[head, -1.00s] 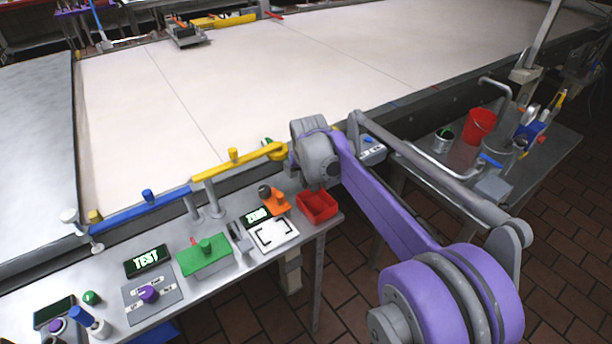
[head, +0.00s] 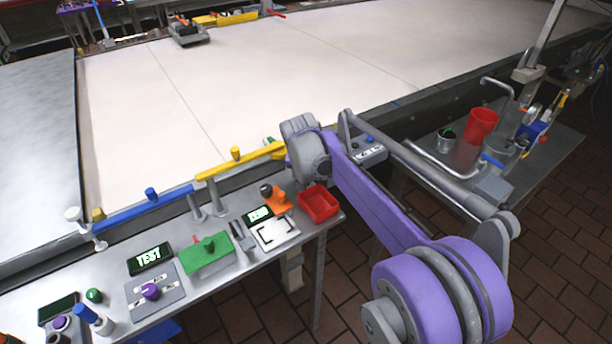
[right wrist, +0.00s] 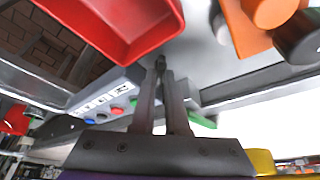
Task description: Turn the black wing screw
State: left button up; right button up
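My right gripper (right wrist: 161,66) shows in the right wrist view with its two dark fingers close together, pointing away from the camera. A small dark piece shows at the fingertips; I cannot tell whether it is the black wing screw or part of the fingers. In the head view my right wrist hides the gripper, above the conveyor's near edge behind the red bin. I cannot make out the black wing screw for certain in either view. My left gripper is not in view.
The red bin (head: 319,203) sits at the table's right end and looms close in the right wrist view (right wrist: 125,22). Beside it is an orange device (head: 278,200) with a dark knob (head: 266,190). A yellow rail (head: 248,160) runs along the wide pale conveyor (head: 270,75).

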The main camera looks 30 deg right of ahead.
jog(key=o, duration=0.4)
jog(key=shift+c, duration=0.2)
jog(key=v, duration=1)
jog(key=shift+s+r+p, duration=0.2)
jog(key=shift+r+p, duration=0.15)
jog(key=shift+p, duration=0.05)
